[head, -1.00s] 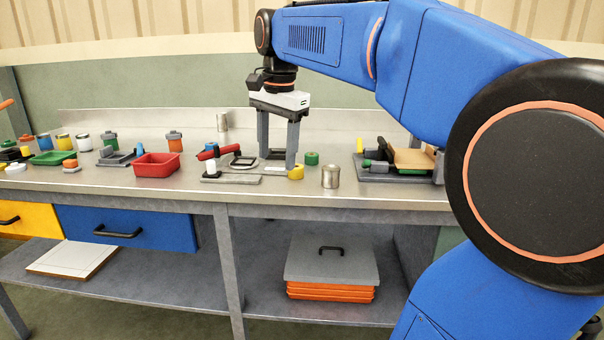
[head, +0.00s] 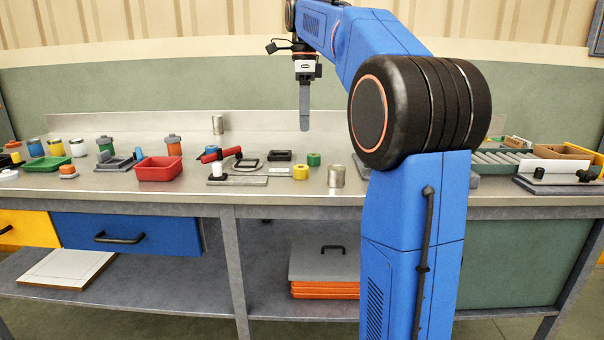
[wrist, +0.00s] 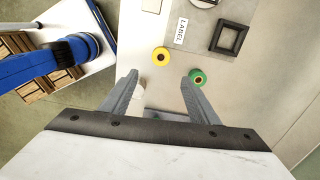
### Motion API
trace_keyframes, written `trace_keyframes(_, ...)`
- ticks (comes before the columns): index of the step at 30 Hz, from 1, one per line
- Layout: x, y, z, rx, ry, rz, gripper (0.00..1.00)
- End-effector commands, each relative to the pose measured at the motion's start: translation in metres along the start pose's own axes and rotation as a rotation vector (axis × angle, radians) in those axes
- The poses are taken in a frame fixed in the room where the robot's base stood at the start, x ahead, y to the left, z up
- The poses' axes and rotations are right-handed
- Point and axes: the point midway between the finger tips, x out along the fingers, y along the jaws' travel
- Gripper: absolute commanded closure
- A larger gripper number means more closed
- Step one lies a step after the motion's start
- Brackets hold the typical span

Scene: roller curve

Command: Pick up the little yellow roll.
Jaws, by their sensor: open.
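The little yellow roll (head: 300,172) stands on the metal worktop, just in front of a green roll (head: 313,159). In the wrist view the yellow roll (wrist: 161,56) lies ahead of the gap between the fingers, and the green roll (wrist: 197,76) shows by the right fingertip. My gripper (head: 305,128) hangs above the worktop, pointing down, and looks well clear of both rolls. In the wrist view its fingers (wrist: 160,78) are apart with nothing between them.
A metal can (head: 336,176) stands right of the yellow roll. A grey plate (head: 237,180) and a dark square frame (head: 280,156) lie to its left and behind. A red tray (head: 158,170) is further left. A roller conveyor (head: 495,157) is at the right.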

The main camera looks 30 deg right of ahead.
Motion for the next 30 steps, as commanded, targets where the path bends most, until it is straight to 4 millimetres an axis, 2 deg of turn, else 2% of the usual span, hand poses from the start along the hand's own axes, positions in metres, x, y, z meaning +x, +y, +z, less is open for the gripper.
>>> trace_keyframes(3,0.022,0.001,0.000,-0.001,0.001,0.003,0.45)
trace_keyframes(12,0.073,0.001,0.001,-0.002,0.000,0.002,0.45)
trace_keyframes(23,0.098,0.000,0.003,-0.003,0.000,0.001,0.45)
trace_keyframes(30,0.130,0.000,0.008,-0.003,0.000,0.001,0.45)
